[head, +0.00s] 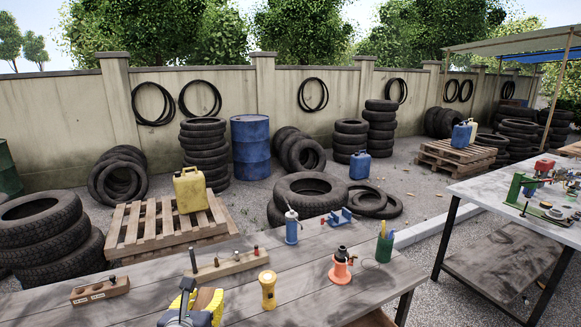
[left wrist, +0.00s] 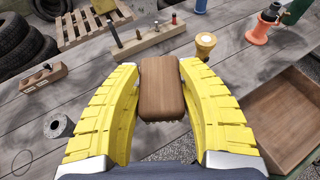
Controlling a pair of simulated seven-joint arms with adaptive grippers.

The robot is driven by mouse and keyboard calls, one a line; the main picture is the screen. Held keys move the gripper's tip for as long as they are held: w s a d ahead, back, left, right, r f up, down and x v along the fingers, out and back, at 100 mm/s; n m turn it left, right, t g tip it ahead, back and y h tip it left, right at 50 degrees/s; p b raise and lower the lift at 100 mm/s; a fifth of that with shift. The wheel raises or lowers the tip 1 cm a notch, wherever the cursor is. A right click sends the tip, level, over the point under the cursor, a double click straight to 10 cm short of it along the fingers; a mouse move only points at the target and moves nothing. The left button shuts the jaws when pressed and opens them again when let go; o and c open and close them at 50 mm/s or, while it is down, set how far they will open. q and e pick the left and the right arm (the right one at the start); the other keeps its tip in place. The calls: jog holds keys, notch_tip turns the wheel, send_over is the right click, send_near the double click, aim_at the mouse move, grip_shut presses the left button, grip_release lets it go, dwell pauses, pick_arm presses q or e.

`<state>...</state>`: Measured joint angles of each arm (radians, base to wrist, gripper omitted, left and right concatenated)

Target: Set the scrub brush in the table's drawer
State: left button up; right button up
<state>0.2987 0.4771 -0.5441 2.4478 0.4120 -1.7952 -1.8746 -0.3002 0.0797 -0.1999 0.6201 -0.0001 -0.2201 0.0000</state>
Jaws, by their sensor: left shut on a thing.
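The scrub brush (left wrist: 163,88) has a brown wooden back and fills the space between the yellow fingers in the left wrist view. My left gripper (left wrist: 162,90) is shut on it, one finger on each side. The brush is left of the drawer. My right gripper is in neither view.
A wooden block with pegs (head: 228,265), a yellow flashlight (head: 267,290), an orange tool (head: 341,267), a blue bottle (head: 291,227) and a green cup (head: 384,248) stand on the table. A smaller wooden block (head: 100,290) lies left. Gravel shows beside the drawer.

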pick_arm(q)
jog(key=shift+w+r, duration=0.1)
jog(key=shift+r, duration=0.2)
jog(key=shift+w+r, duration=0.75)
jog(key=shift+r, duration=0.1)
jog(key=w+a+f+n+g+y, duration=0.1)
jog(key=w+a+n+y, duration=0.15)
jog(key=w+a, duration=0.4)
jog(key=w+a+f+n+y, duration=0.1)
jog(key=w+a+n+y, duration=0.15)
jog(key=w, duration=0.75)
jog(key=shift+g+y, duration=0.3)
jog(key=shift+y, duration=0.1)
jog(key=a+f, duration=0.1)
jog(key=f, duration=0.5)
jog(key=w+a+f, duration=0.1)
jog(key=f, duration=0.5)
jog(key=w+a+f, duration=0.1)
jog(key=f, duration=0.4)
jog(key=shift+a+f, duration=0.1)
jog(key=shift+f, duration=2.75)
jog(key=shift+f, duration=0.15)
